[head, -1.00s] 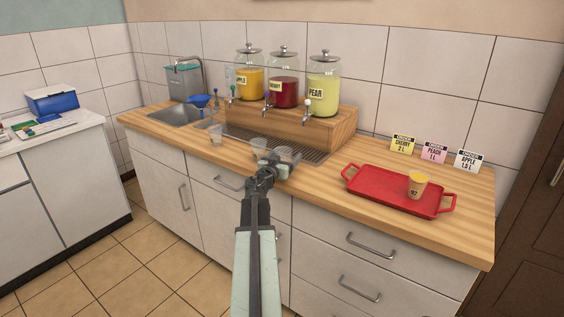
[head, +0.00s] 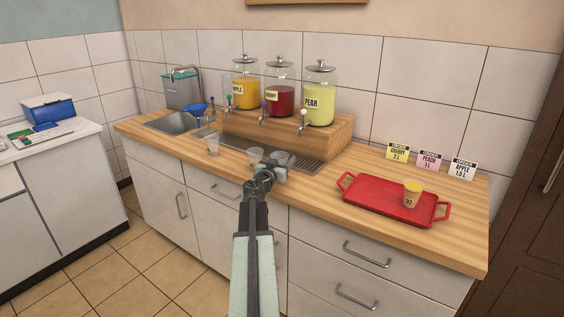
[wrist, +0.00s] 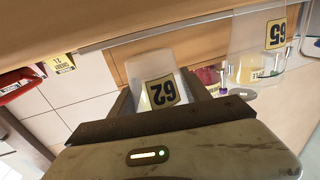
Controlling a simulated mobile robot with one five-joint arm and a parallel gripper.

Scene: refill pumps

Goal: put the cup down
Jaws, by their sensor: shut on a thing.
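My gripper (head: 272,168) is shut on a clear cup (head: 282,157) at the front edge of the drip grille, below the dispensers. In the wrist view the held cup (wrist: 160,91) shows a yellow label reading 62, upside down, between the two fingers of my gripper (wrist: 159,98). It looks empty. A second clear cup (head: 255,154) stands just left of it; in the wrist view a cup labelled 65 (wrist: 257,45) shows apart from my fingers. I cannot tell whether the held cup's base touches the surface.
Another clear cup (head: 213,146) stands further left on the wooden counter (head: 325,178). A red tray (head: 367,201) with a filled cup (head: 412,193) lies right. Bare counter lies between grille and tray.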

